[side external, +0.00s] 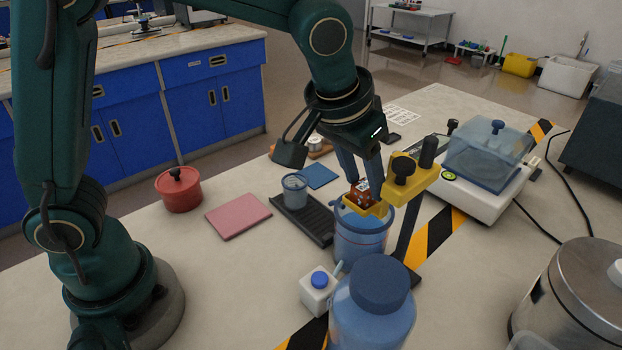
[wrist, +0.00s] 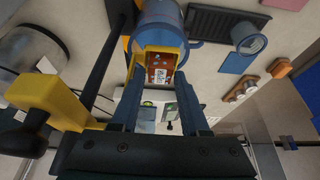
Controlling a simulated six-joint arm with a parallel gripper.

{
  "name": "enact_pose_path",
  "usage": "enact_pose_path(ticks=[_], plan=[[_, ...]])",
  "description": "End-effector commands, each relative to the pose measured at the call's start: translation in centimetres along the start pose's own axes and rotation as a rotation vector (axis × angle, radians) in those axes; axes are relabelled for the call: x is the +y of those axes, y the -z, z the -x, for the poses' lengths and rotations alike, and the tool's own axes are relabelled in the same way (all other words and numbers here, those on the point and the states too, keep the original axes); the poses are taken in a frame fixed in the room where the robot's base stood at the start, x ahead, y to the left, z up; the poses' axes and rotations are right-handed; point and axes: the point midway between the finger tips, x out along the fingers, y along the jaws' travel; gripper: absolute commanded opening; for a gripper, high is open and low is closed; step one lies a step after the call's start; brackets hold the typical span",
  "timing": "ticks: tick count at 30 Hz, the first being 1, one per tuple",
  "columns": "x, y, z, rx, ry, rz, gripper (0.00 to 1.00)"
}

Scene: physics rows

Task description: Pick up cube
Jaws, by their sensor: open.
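A small red-brown cube (side external: 361,191) with pale markings sits in a square yellow holder (side external: 378,211) above a blue container (side external: 358,240). In the wrist view the cube (wrist: 160,73) shows inside the yellow frame (wrist: 143,55), between and beyond my fingers. My gripper (side external: 361,181) points down over the cube, its two blue fingers open on either side of it. In the wrist view my gripper (wrist: 158,82) is open. I cannot tell whether the fingertips touch the cube.
A yellow clamp (side external: 415,178) on a dark post stands just right of my fingers. A blue-lidded jar (side external: 375,300) and a small white bottle (side external: 318,290) stand in front. A clear cup (side external: 295,190) stands on a dark tray behind left.

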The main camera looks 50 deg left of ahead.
Motion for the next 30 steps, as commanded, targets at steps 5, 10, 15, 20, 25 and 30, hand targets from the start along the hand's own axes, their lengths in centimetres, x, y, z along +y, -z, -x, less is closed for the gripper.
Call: enact_pose_path(ticks=[5, 10, 15, 20, 25, 30], plan=[[0.0, 0.0, -0.6, 0.0, 0.0, 0.0, 0.45], [0.0, 0.0, -0.6, 0.0, 0.0, 0.0, 0.3], [0.0, 0.0, -0.6, 0.0, 0.0, 0.0, 0.0], [0.0, 0.0, -0.5, 0.002, -0.001, 0.0, 0.0], [0.0, 0.2, -0.2, 0.003, -0.001, 0.0, 0.0], [0.0, 0.8, 1.2, 0.006, -0.002, 0.001, 0.0]])
